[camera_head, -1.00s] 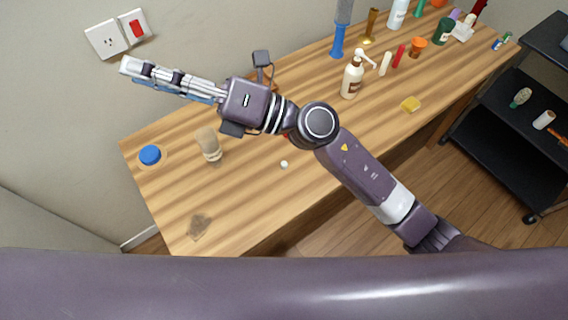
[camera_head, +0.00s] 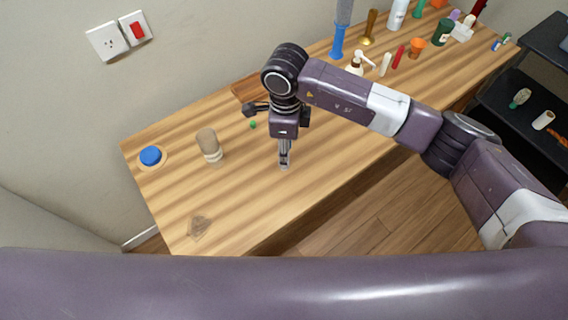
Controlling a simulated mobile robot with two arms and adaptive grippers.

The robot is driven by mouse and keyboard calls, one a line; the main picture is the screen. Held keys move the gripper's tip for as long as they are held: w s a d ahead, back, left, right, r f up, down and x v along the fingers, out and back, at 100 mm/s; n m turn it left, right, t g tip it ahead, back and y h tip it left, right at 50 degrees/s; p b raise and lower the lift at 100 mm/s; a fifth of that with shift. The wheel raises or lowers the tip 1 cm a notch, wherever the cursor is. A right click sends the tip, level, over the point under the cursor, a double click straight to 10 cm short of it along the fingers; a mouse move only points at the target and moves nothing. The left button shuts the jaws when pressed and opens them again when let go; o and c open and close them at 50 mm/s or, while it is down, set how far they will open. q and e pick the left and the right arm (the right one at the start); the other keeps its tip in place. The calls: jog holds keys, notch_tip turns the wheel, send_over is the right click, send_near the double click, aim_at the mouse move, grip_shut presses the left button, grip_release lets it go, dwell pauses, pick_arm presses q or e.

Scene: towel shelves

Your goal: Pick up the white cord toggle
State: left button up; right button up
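My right gripper (camera_head: 284,164) comes in on the arm from the right and points down at the wooden table (camera_head: 340,145). Its fingertips are at or just above the tabletop, at the spot where the small white cord toggle lay a second ago. The toggle is hidden by the fingers or too small to make out there. The fingers show as a narrow pair, and I cannot tell whether they are open or shut on the toggle. My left gripper is not in view.
A beige cylinder (camera_head: 208,145) and a blue disc (camera_head: 150,155) stand to the left. A small green item (camera_head: 253,125) and a wooden tray (camera_head: 246,88) are behind my gripper. A pump bottle (camera_head: 356,65) and several containers fill the back right. The table's front left is mostly clear.

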notch_tip(320, 180, down, 5)
jog(key=shift+s+a+r+p, duration=0.1)
jog(key=shift+a+r+p, duration=0.1)
jog(key=shift+p, duration=0.8)
jog(key=shift+f, duration=0.5)
jog(key=c, duration=0.8)
